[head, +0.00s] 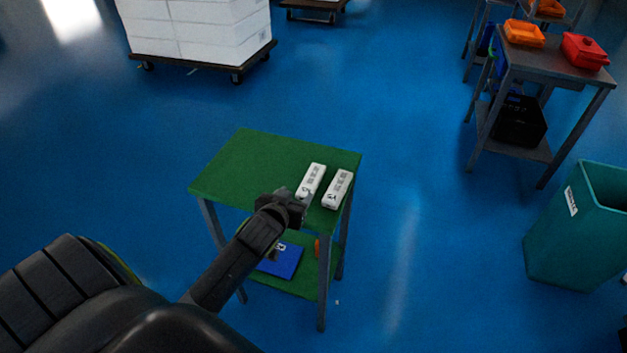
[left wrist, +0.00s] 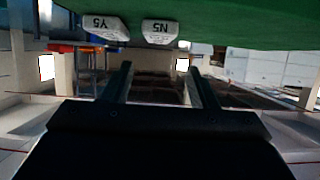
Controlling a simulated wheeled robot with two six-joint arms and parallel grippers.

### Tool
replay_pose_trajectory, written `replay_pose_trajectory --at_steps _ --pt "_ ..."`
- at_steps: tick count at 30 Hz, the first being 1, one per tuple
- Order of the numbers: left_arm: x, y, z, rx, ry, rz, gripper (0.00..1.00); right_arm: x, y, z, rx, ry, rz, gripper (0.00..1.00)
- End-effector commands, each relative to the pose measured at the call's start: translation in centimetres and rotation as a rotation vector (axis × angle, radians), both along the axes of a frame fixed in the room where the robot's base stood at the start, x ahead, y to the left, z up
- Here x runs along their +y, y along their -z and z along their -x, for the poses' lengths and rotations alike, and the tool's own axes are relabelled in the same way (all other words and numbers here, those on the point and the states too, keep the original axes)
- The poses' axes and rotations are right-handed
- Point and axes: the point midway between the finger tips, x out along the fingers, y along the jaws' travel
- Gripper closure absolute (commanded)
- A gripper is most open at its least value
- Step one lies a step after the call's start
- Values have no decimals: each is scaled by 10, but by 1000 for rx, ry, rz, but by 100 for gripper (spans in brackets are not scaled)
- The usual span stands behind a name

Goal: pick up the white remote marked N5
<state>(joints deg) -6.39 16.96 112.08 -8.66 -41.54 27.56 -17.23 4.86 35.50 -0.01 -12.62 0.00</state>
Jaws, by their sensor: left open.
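Two white remotes lie side by side near the right end of the green table top (head: 262,165). The left wrist view is upside down and shows their end labels: N5 on one remote (left wrist: 160,32) and Y5 on the other (left wrist: 103,27). Matched to the head view, the N5 remote (head: 313,179) is the left one and the Y5 remote (head: 338,188) the right one. My left gripper (head: 299,201) is at the near end of the N5 remote. In the left wrist view its fingers (left wrist: 160,80) are apart, with nothing between them, lined up with N5.
A blue item (head: 283,262) lies on the table's lower shelf. A teal bin (head: 570,235) stands at right, and a grey table (head: 555,65) with orange and red containers is behind it. White boxes on a dolly (head: 200,40) stand at back left. Blue floor between is clear.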

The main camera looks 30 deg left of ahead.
Motion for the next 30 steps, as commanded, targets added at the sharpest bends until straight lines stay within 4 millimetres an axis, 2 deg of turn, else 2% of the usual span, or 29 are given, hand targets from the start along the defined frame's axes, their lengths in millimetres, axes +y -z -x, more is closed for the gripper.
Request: replay_pose_trajectory --at_steps 9,20,30 --pt "11 19 -46 0 1 -2 47 0 -2 0 -1 0 0 64" --pt "15 28 -65 1 0 -1 47 6 -3 -1 -2 2 -8 64" --pt "20 42 -99 0 0 -1 47 8 -7 -1 -3 3 -10 64"
